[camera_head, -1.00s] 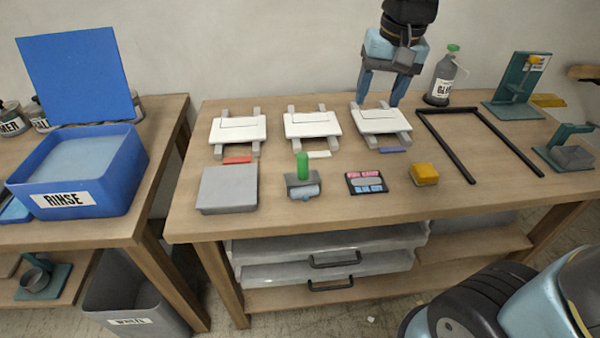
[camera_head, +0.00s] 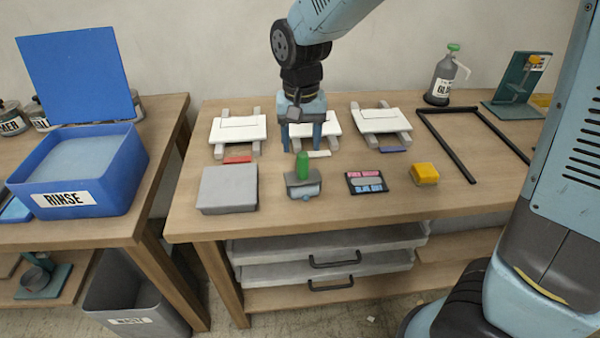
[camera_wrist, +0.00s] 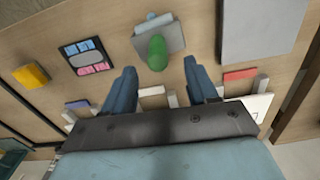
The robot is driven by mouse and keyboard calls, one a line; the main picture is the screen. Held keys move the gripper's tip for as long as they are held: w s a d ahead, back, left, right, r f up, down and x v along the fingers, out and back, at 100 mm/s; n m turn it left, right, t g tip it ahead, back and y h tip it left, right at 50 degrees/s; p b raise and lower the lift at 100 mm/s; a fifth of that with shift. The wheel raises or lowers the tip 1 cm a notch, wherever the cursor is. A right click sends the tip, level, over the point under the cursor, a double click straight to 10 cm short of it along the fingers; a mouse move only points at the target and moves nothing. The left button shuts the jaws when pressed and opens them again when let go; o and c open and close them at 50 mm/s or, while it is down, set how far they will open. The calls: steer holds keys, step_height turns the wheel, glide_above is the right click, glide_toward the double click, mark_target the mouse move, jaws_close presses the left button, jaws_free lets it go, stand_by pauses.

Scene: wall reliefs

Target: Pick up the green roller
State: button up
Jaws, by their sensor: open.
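The green roller (camera_head: 302,166) stands upright on a small grey holder (camera_head: 304,189) near the front middle of the workbench. In the wrist view the green roller (camera_wrist: 157,53) shows just beyond and between my fingertips, on its grey holder (camera_wrist: 163,37). My gripper (camera_head: 302,148) is open and empty, with its fingers pointing down. It is behind the roller in the head view, over the middle white board. In the wrist view my gripper (camera_wrist: 160,78) has its two blue fingers spread apart. I cannot tell its exact height above the bench.
A grey slab (camera_head: 228,188) lies left of the roller. A pink and blue labelled pad (camera_head: 367,182) and a yellow block (camera_head: 424,174) lie right. White boards on rails (camera_head: 238,129) stand behind. A black frame (camera_head: 458,140) lies right; a blue RINSE tub (camera_head: 75,200) stands left.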

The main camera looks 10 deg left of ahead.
mark_target(302, 164)
steer(key=shift+d+f, duration=0.2)
steer(key=shift+f, duration=3.55)
jaws_close()
